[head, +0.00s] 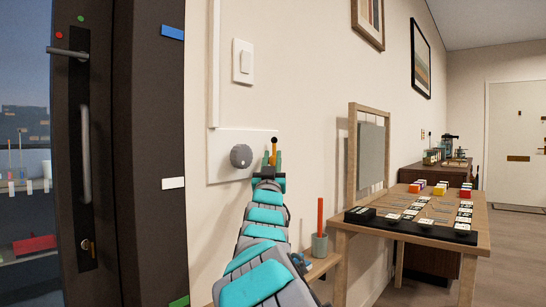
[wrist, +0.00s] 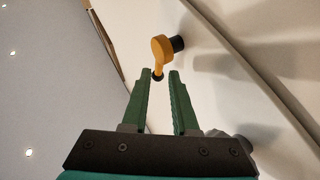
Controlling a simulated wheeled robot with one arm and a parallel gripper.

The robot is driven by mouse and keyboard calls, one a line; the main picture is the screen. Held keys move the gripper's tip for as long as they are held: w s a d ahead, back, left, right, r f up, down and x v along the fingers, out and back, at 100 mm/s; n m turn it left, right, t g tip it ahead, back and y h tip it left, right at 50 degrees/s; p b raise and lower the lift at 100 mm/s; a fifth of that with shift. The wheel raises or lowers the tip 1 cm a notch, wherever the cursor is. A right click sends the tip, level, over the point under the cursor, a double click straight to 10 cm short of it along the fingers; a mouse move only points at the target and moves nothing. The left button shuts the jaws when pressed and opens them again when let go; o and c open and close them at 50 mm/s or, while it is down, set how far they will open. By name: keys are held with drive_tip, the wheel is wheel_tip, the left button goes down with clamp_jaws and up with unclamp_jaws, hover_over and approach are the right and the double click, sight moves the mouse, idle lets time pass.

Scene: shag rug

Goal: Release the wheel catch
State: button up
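An orange lever (head: 274,156) with a black end sits by a pale panel (head: 222,139) on the wall, just right of a grey round knob (head: 241,156). In the wrist view the orange lever (wrist: 162,50) stands on a dark stub, and its thin arm ends in a black ball (wrist: 157,76). My gripper (head: 267,163) reaches up to the lever. In the wrist view my gripper (wrist: 161,73) is open, with the ball between or just beyond its green fingertips. I cannot tell whether they touch it. I cannot tell which part is the wheel catch.
A light switch (head: 242,61) is above the panel. A dark door (head: 150,150) stands at left. A low shelf with a cup (head: 319,244) holding a red stick is right of my arm. A wooden table (head: 462,240) with small items stands further right.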

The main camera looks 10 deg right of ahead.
drive_tip(key=shift+v, duration=2.75)
